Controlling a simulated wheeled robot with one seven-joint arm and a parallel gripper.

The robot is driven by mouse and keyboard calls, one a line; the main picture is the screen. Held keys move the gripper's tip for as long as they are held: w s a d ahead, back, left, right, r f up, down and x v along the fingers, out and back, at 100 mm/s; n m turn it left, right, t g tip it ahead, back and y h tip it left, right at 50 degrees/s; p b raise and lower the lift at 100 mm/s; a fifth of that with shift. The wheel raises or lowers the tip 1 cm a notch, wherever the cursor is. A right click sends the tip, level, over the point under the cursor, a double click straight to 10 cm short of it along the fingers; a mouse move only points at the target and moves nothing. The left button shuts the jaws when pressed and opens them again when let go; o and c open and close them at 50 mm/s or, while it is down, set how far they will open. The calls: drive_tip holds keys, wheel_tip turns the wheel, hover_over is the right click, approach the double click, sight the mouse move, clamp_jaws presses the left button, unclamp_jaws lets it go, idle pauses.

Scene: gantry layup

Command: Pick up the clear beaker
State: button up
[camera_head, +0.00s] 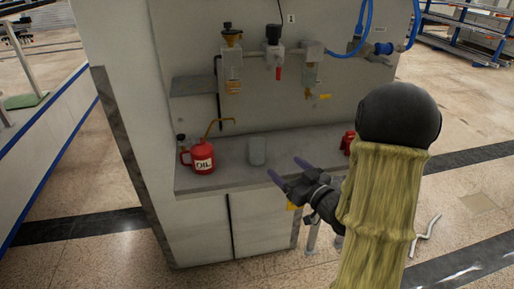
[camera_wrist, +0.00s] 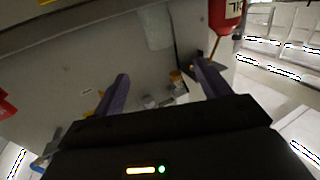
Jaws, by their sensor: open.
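The clear beaker (camera_head: 257,151) stands upright on the grey counter (camera_head: 290,150), to the right of the oil can. It looks pale and greyish. In the wrist view the pale translucent beaker (camera_wrist: 156,27) shows near the top, beyond and between the fingers. My gripper (camera_head: 287,169) is open and empty, at the counter's front edge, to the right of the beaker and apart from it. In the wrist view my gripper's two purple fingers (camera_wrist: 160,80) are spread wide.
A red oil can (camera_head: 202,158) with a brass spout stands left of the beaker, with a small jar (camera_head: 182,142) behind it. A red object (camera_head: 347,142) sits at the counter's right. Air fittings (camera_head: 274,60) hang on the back panel. The counter between the beaker and the red object looks clear.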

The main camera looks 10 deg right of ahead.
sight(262, 148)
drive_tip(key=x, duration=0.9)
drive_tip(key=shift+w+a+p, duration=0.15)
drive_tip(key=shift+w+p, duration=0.1)
drive_tip(key=shift+p, duration=0.1)
drive_tip(key=p+x, duration=0.1)
drive_tip(key=x, duration=0.4)
drive_tip(key=shift+a, duration=0.1)
drive_tip(key=shift+c, duration=0.5)
drive_tip(key=c, duration=1)
